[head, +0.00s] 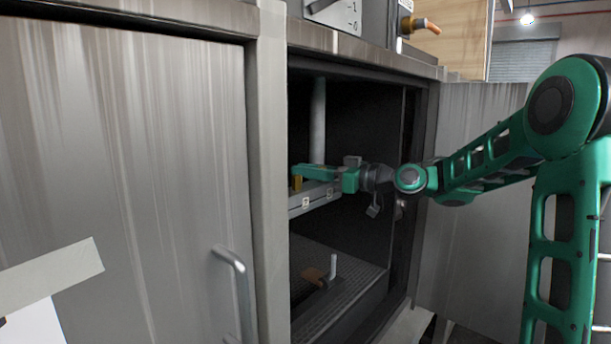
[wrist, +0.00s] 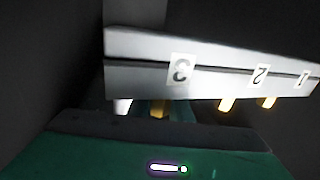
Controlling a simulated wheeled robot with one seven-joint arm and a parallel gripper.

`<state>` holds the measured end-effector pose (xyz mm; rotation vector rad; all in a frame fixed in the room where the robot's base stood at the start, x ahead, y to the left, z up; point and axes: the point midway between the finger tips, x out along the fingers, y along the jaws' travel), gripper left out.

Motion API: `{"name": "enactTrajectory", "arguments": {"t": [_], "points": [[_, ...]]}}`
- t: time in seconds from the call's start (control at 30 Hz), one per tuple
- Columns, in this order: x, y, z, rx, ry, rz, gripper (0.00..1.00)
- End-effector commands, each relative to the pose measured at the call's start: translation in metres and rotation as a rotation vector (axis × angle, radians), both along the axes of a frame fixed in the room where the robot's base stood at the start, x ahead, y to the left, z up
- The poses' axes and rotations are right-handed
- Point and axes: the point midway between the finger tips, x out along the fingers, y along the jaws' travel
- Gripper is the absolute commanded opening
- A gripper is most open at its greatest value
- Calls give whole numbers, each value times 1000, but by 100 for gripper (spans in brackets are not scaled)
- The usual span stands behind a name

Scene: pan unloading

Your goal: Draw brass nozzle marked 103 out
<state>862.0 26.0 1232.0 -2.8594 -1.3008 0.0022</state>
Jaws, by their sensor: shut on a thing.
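My gripper (head: 298,172) reaches into the open cabinet, its tip over a grey rack (head: 315,197). It is shut on a brass nozzle (head: 297,184), which shows just under the fingertips. In the wrist view the rack (wrist: 135,80) appears upside down, with white labels that look like 3, 2 and 1. The held brass nozzle (wrist: 158,109) shows below the label 3, partly hidden by the gripper. Two more brass nozzles, one (wrist: 226,104) near the label 2 and another (wrist: 266,102) farther right, stick out from the rack. I cannot read a full 103 on any label.
A closed cabinet door with a handle (head: 233,270) stands left of the opening. A vertical grey pipe (head: 318,120) stands behind the rack. A lower shelf (head: 355,291) holds a brown and grey fitting (head: 318,277). The opening's right side frame is close to my arm.

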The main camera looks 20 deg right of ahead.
Motion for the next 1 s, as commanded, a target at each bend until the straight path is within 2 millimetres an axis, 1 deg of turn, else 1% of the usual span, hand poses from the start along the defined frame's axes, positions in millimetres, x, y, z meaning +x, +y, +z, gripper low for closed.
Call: {"name": "enactTrajectory", "arguments": {"t": [0.83, 1.0], "points": [[0, -1, 11, -1, -2, -2, 0], [1, -2, 16, 0, -3, -3, 0]]}}
